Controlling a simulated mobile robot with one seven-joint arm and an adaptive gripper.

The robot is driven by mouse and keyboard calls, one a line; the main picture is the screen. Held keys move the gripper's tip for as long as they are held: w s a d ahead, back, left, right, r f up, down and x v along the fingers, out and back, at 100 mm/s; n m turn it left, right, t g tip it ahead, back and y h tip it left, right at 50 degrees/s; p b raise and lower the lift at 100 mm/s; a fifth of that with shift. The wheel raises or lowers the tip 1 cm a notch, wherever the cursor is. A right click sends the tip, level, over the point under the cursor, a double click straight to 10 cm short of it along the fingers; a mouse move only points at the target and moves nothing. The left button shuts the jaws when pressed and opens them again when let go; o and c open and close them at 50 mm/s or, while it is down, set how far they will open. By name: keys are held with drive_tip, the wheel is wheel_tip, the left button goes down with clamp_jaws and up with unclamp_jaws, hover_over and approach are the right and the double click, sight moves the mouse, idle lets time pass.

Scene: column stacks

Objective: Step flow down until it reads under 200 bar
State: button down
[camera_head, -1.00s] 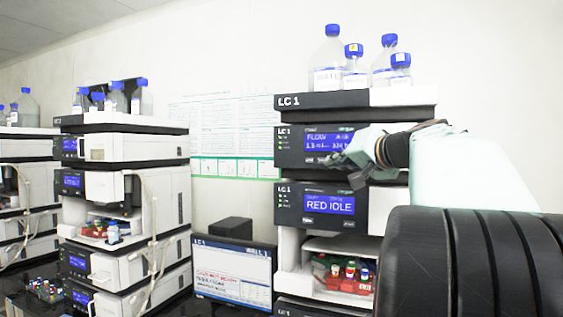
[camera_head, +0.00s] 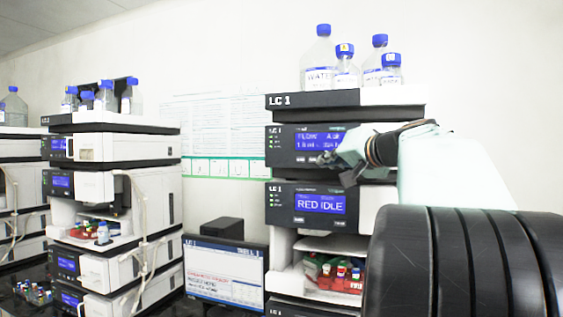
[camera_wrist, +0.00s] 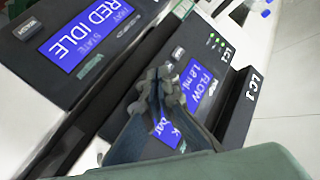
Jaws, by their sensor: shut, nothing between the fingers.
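The upper LC 1 module (camera_head: 285,147) is a dark panel with a blue flow display (camera_head: 318,140). The display shows FLOW and about 1.8 ml; the bar figure is too blurred and partly hidden to read surely. In the wrist view the same display (camera_wrist: 200,82) reads FLOW 1.8 ml, its bar line largely covered by my fingers. My gripper (camera_head: 326,160) is shut and empty, its tips at the panel just below the display. In the wrist view the closed fingertips (camera_wrist: 160,82) overlap the display's edge; I cannot tell whether they touch.
Below is a module whose display reads RED IDLE (camera_head: 320,204). Bottles with blue caps (camera_head: 319,65) stand on top of the stack. A monitor (camera_head: 226,272) stands to the left, with another instrument stack (camera_head: 118,147) beyond. A vial tray (camera_head: 340,284) sits low in the stack.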

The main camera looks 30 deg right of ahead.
drive_tip(key=shift+w+d, duration=0.3)
idle(0.7)
drive_tip(key=shift+s+a, duration=0.15)
drive_tip(key=shift+s+a+b, duration=0.45)
drive_tip(key=shift+a+b, duration=0.05)
drive_tip(key=shift+b, duration=0.15)
drive_tip(key=s+a+b, duration=0.3)
drive_tip(key=shift+s+a, duration=0.1)
drive_tip(key=shift+a, duration=0.3)
idle(0.8)
